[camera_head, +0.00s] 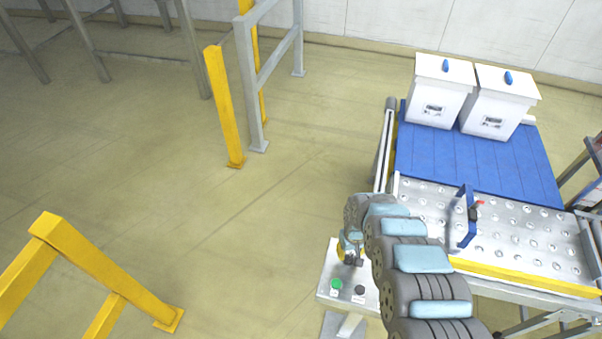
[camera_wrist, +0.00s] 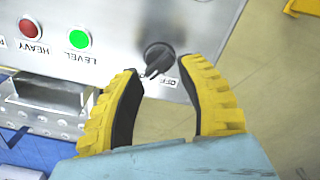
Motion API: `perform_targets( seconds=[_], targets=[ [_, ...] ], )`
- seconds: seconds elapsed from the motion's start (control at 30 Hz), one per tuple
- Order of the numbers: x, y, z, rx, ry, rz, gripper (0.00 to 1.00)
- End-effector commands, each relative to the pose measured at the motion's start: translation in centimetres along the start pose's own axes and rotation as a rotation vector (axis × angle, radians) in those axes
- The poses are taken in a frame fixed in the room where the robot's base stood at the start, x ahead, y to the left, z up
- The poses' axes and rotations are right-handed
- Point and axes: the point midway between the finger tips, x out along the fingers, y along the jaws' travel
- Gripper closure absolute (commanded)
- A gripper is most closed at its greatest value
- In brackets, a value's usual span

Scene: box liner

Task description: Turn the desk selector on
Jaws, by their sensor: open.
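The desk selector (camera_wrist: 159,58) is a black knob on a light grey panel (camera_wrist: 215,20), with a partly visible OFF label beside it. My gripper (camera_wrist: 162,78) is open in the wrist view, its yellow, black-padded fingers on either side of the view just short of the knob. The knob appears in the gap at the fingertips; contact cannot be told. In the head view my gripper (camera_head: 352,258) is low over the desk panel (camera_head: 328,265). A green button (camera_head: 336,284) and a dark round control (camera_head: 360,290) show there; I cannot tell whether that control is the selector.
A red button (camera_wrist: 30,28) labelled HEAVY and a green button (camera_wrist: 79,39) labelled LEVEL share the panel. A metal bracket (camera_wrist: 50,90) is beside it. A ball-top table (camera_head: 530,235) with a blue-handled part (camera_head: 468,215) and two white bins (camera_head: 440,88) stand right. Yellow posts (camera_head: 225,110) stand left.

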Motion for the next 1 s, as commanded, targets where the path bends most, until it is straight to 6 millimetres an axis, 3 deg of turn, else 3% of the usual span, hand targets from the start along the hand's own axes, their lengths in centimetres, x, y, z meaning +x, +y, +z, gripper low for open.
perform_targets(
  seconds=[1.0],
  targets=[
    [-12.0,0.3,0.0,0.003,0.002,0.004,0.61]
  ],
)
